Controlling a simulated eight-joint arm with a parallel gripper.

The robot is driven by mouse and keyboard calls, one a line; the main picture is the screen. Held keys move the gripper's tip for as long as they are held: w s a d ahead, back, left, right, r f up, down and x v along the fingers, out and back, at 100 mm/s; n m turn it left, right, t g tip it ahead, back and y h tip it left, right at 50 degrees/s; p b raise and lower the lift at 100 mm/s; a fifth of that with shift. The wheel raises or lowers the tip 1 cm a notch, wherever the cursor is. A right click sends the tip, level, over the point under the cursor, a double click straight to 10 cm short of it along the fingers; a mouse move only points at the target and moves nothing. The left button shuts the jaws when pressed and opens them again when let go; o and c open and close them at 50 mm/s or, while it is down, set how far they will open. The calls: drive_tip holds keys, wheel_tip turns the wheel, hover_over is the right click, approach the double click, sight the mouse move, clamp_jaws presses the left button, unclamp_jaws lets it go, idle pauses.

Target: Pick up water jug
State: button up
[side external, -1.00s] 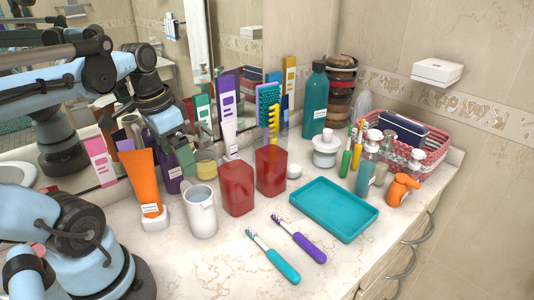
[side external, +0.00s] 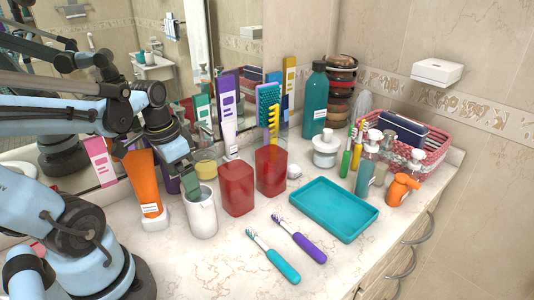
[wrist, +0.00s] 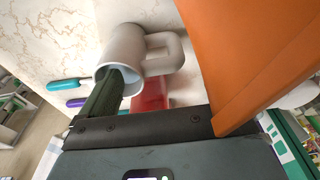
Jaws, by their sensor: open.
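The water jug (side external: 202,215), a light grey cylinder with a side handle, stands upright on the counter left of the red containers. In the wrist view the jug (wrist: 122,45) shows its open mouth and its handle (wrist: 166,50). My gripper (side external: 188,178) is open and empty, at the jug's rim on its upper left side. One dark green finger (wrist: 104,95) overlaps the jug's mouth in the wrist view; whether it is inside or touching is unclear. The other finger is not clearly visible there.
An orange tube (side external: 145,180) stands close left of the jug and fills the right of the wrist view. Red containers (side external: 238,188) stand close on the right. Two toothbrushes (side external: 298,238) and a teal tray (side external: 335,208) lie farther right.

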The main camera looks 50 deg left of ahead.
drive_tip(key=shift+w+f, duration=0.2)
drive_tip(key=shift+f, duration=1.05)
drive_tip(key=shift+w+f, duration=0.2)
drive_tip(key=shift+f, duration=1)
drive_tip(key=c, duration=1.5)
drive_tip(key=shift+r, duration=0.35)
drive_tip(key=shift+r, duration=1.45)
drive_tip(key=shift+d+r, duration=0.15)
drive_tip(key=shift+r, duration=0.15)
drive_tip(key=shift+s+d+r, duration=0.2)
drive_tip(key=shift+d+r, duration=0.9)
drive_tip(key=shift+d, duration=0.75)
drive_tip(key=shift+s+d+r, duration=0.25)
drive_tip(key=shift+d+r, duration=0.85)
drive_tip(key=shift+d, duration=0.7)
drive_tip(key=shift+s+d+r, duration=0.2)
drive_tip(key=shift+d+r, duration=0.9)
drive_tip(key=shift+d, duration=0.75)
